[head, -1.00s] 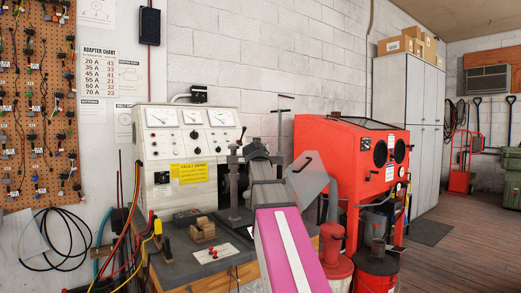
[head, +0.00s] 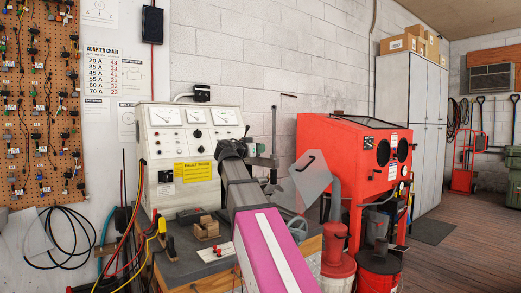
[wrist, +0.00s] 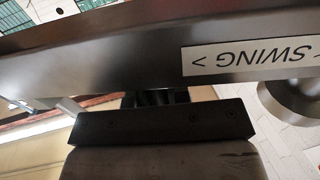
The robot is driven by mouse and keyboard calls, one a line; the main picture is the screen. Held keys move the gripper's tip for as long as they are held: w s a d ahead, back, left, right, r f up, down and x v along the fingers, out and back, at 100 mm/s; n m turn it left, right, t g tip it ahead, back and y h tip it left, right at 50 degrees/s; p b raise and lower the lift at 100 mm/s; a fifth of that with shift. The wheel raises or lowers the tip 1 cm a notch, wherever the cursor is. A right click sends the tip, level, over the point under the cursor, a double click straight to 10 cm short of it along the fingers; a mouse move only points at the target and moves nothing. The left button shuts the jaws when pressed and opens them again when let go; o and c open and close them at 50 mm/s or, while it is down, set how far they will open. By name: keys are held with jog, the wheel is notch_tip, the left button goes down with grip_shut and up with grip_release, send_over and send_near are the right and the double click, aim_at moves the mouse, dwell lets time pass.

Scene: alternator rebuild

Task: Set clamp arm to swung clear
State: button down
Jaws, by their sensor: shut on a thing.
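The clamp arm is a smooth metal bar (wrist: 110,55) crossing the wrist view, with an upside-down "SWING" label (wrist: 250,58). A round metal part (wrist: 290,98) shows beneath its right end. My gripper (wrist: 155,100) is shut on the clamp arm; its dark bolted block (wrist: 150,132) lies just below the bar, and the grip itself is mostly hidden. In the head view, my gripper (head: 232,149) is beside the tester, at the clamp. The upright clamp post (head: 274,135) and part of the clamp arm (head: 263,161) show just right of it.
The cream tester (head: 160,150) with dials stands behind the dark bench top (head: 185,262). Small wooden blocks (head: 206,228) and a white card with red pieces (head: 215,252) lie on the bench. A red blast cabinet (head: 345,165) stands to the right.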

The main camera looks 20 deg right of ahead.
jog(key=shift+s+a+f+m+g+h, duration=0.1)
jog(key=shift+s+a+m+g+h, duration=0.3)
jog(key=shift+g, duration=0.3)
jog(key=c, duration=1.1)
grip_release()
jog(key=v, duration=1)
jog(key=shift+s+a, duration=0.2)
jog(key=shift+a, duration=0.1)
